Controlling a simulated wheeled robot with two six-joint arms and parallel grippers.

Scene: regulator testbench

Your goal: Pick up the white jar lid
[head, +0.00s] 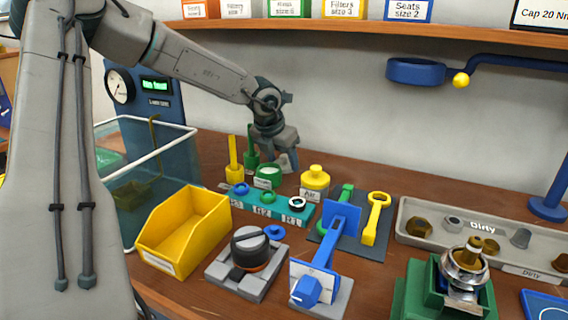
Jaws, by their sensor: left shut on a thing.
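My left gripper (284,160) reaches down at the back of the bench, just behind the green-topped jar (268,175). It is shut on a small pale thing that seems to be the white jar lid; the fingers hide most of it, and I cannot tell whether it is clear of what is below. A jar with a knobbed yellow lid (315,176) stands to the right of the gripper, apart from it. My right gripper is out of view.
Yellow and green upright tools (235,162) stand close left of the gripper. In front are a teal rack (270,211), a yellow bin (184,229), a black-knobbed fixture (249,250) and a blue lever (322,250). A grey dirty-parts tray (400,228) lies right. A shelf (350,29) runs above.

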